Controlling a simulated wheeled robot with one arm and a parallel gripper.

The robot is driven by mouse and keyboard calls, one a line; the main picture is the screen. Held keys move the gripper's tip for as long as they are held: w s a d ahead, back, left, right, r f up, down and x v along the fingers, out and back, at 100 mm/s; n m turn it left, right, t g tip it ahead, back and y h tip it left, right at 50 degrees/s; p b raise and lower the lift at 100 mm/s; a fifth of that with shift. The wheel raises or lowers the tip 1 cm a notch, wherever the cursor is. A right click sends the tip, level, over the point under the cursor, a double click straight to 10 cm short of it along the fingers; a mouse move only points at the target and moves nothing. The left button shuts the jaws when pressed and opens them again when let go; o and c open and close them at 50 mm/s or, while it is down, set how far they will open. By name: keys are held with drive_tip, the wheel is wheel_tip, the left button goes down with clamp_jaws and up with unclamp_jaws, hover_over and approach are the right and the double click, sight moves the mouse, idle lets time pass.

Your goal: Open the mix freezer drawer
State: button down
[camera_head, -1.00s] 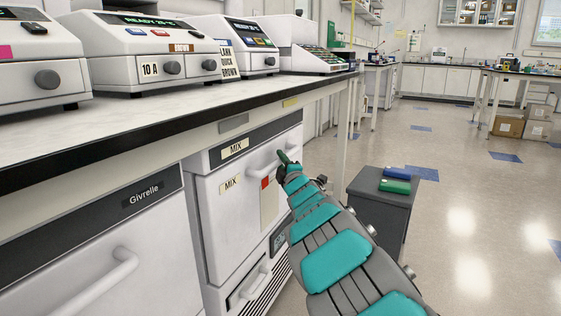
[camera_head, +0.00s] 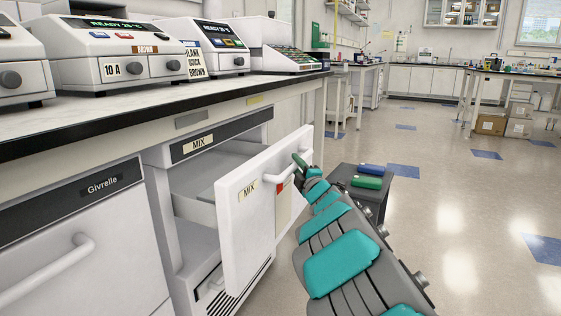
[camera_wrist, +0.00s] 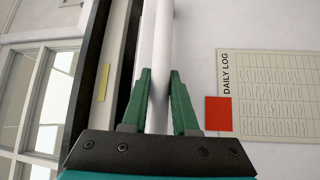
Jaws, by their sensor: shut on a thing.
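The mix freezer drawer (camera_head: 245,215) is pulled part way out from under the bench, and its white front carries a MIX label. Its inside (camera_head: 207,190) shows behind the front. The white bar handle (camera_head: 276,177) runs across the front near its top right. My gripper (camera_head: 301,162) is at this handle, with its green fingers around the bar. In the wrist view, my gripper (camera_wrist: 161,100) is shut on the white handle bar (camera_wrist: 155,40), one finger on each side. The freezer's upper panel (camera_head: 205,141), also marked MIX, stays under the bench top.
A second cabinet marked Givrelle (camera_head: 75,240) stands closed at left. Thermal cyclers (camera_head: 125,55) stand on the bench. A grey stand (camera_head: 372,195) with a blue and a green item is just beyond my arm. Open floor (camera_head: 455,230) lies to the right.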

drive_tip(key=s+d+p, duration=0.2)
drive_tip(key=s+d, duration=0.2)
drive_tip(key=d, duration=0.7)
drive_tip(key=s+d+p, duration=0.2)
drive_tip(key=s+d, duration=0.2)
drive_tip(key=d, duration=0.8)
drive_tip(key=shift+s, duration=0.15)
drive_tip(key=shift+d+r, duration=0.1)
drive_tip(key=c, duration=0.7)
unclamp_jaws()
drive_tip(key=shift+v, duration=3.9)
